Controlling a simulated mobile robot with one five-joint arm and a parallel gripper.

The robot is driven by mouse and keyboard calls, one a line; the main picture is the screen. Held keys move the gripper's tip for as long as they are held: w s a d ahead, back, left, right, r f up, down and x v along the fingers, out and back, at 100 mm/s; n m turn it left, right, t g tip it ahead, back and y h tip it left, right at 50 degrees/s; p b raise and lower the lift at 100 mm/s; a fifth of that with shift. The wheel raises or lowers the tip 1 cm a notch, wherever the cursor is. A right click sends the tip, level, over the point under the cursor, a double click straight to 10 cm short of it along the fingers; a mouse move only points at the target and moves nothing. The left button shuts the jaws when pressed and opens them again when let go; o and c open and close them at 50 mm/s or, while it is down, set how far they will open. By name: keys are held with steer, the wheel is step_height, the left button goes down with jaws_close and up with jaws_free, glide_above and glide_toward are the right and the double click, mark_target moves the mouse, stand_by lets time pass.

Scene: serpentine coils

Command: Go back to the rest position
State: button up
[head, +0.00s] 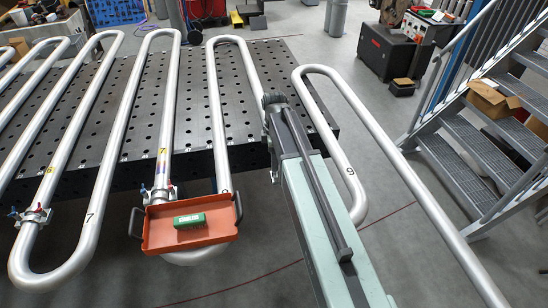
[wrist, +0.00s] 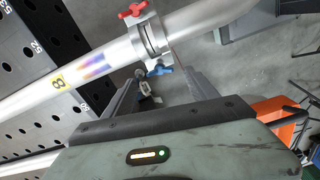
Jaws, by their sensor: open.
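My gripper (wrist: 160,88) shows in the wrist view, its two grey fingers apart with nothing held between them. Beyond the fingers runs a silver pipe (wrist: 110,62) with a yellow "8" label and a heat-tinted band. A flange joint (wrist: 148,40) on it carries a red clamp handle (wrist: 132,10) and a blue one (wrist: 159,70). I cannot tell whether the fingers touch the pipe. In the head view my arm (head: 322,225) reaches forward to the table's right part, and the fingers are hidden or too small to make out.
Serpentine pipe coils (head: 120,110) lie over a dark perforated table (head: 185,125) and overhang its front edge. An orange tray (head: 160,232) with a green box (head: 189,220) stands in front. Metal stairs (head: 465,150) rise at right. Grey floor (head: 420,255) is open at lower right.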

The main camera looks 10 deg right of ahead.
step_height(320, 180, up, 4)
steer(key=p, duration=0.3)
steer(key=shift+r, duration=0.2)
steer(key=shift+f, duration=0.1)
steer(key=shift+s+f+b, duration=0.15)
steer(key=shift+b, duration=0.15)
steer(key=s+f+m+b, duration=0.3)
steer(key=s+m, duration=0.4)
steer(key=m, duration=0.1)
steer(key=s+f+m+b, duration=0.4)
steer(key=s+m, duration=0.3)
steer(key=m, duration=0.1)
steer(key=shift+s+a, duration=0.15)
